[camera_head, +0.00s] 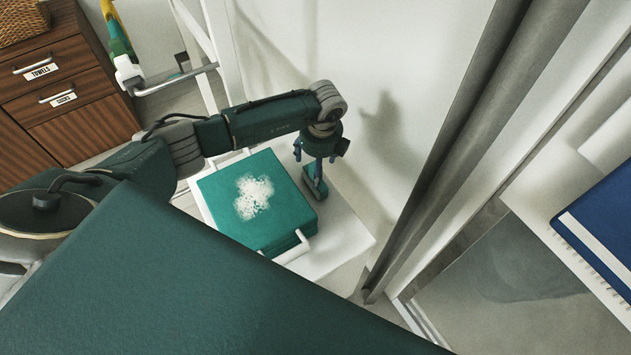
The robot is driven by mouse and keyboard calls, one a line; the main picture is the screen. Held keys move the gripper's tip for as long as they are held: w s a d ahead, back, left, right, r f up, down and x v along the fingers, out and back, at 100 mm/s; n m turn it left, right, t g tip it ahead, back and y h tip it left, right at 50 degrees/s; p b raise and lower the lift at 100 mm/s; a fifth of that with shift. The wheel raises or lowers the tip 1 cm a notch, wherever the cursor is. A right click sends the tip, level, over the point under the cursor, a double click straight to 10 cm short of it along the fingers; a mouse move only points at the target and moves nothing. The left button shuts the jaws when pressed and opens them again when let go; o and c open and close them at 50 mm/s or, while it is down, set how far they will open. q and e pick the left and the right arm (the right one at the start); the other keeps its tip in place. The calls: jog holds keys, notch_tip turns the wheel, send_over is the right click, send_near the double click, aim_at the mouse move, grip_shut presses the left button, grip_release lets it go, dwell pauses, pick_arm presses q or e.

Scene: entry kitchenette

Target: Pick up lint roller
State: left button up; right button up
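My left gripper (317,174) points down at the right edge of a teal folded or box-like item (222,192) with a white speckled patch on top. A small dark-teal piece shows at its fingertips, just above a white surface (342,236). I cannot tell whether this is a fingertip or a held object, nor whether the fingers are open or shut. A thin white bent bar (290,250) is at the item's front right corner. It may be the lint roller's handle, but no roller head is clear. My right gripper is not in view.
A white wall stands close behind the gripper, and a grey vertical post (445,150) is to the right. A wooden drawer cabinet (65,85) is at the upper left. A blue notebook (605,215) lies on a white surface at the right.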

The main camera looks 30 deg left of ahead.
aim_at(311, 177)
pick_arm(q)
notch_tip(311, 177, down, 3)
jog(key=shift+a+f+b, duration=0.1)
jog(key=shift+a+b, duration=0.05)
jog(key=shift+b, duration=0.8)
jog(key=shift+w+a+f, duration=0.1)
jog(key=shift+a+f, duration=0.05)
jog(key=shift+f, duration=0.25)
jog(key=f+b, duration=0.2)
jog(key=a+f+b, duration=0.1)
jog(key=f+b, duration=0.1)
jog(key=shift+w+a+f+b, duration=0.15)
jog(key=shift+w+f+b, duration=0.05)
jog(key=shift+f+b, duration=0.15)
jog(key=shift+r, duration=0.2)
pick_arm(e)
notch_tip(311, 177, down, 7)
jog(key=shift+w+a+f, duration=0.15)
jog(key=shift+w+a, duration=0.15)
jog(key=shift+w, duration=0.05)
pick_arm(q)
jog(key=c, duration=1.1)
jog(key=shift+c, duration=1.1)
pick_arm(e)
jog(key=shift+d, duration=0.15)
pick_arm(q)
jog(key=shift+r, duration=0.1)
